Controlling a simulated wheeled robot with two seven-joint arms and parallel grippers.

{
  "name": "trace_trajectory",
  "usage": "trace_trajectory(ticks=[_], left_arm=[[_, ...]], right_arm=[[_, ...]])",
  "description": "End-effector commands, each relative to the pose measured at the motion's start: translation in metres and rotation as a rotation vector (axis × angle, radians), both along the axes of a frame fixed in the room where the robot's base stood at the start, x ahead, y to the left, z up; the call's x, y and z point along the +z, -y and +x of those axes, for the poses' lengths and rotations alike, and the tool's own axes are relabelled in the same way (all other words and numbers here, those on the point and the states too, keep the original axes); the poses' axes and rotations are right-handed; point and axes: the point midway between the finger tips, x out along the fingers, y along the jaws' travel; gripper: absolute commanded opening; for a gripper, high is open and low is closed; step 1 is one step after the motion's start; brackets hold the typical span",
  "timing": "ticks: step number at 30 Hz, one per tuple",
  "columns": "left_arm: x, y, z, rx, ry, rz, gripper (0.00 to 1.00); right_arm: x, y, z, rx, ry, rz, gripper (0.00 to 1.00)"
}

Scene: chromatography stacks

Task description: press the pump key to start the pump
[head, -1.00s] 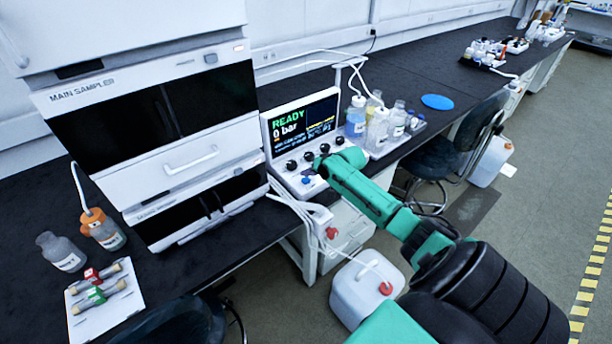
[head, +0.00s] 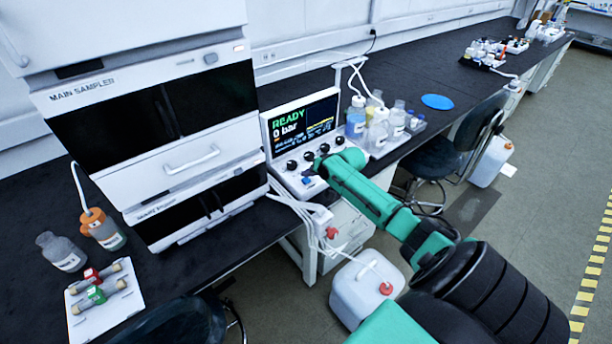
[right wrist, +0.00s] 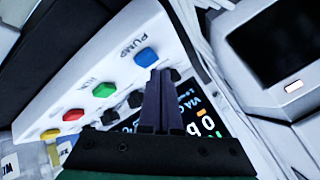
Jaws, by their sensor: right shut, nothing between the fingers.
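The blue pump key (right wrist: 146,57) sits on the white sloped key panel under the printed word PUMP in the right wrist view. It also shows as a small blue spot in the head view (head: 307,180). My right gripper (right wrist: 162,75) is shut and empty, its fingertips close beside the blue key. I cannot tell whether they touch it. In the head view my right gripper (head: 322,166) is over the front panel of the pump unit. The pump's screen (head: 303,122) reads READY and 0 bar. My left gripper is not in view.
Green (right wrist: 104,90), yellow and red keys line the same panel. The white sampler stack (head: 150,110) stands left of the pump. Bottles (head: 377,128) stand in a tray to its right. White tubes hang at the bench edge. A white canister (head: 362,290) stands on the floor.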

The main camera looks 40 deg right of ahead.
Motion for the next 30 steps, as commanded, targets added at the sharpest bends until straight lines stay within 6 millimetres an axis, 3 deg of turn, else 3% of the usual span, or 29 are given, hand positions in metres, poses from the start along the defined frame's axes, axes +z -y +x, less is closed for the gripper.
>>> trace_trajectory(ticks=[30], left_arm=[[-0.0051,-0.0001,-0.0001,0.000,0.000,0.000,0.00]], right_arm=[[-0.0125,-0.0004,0.0002,0.001,0.001,0.001,0.00]])
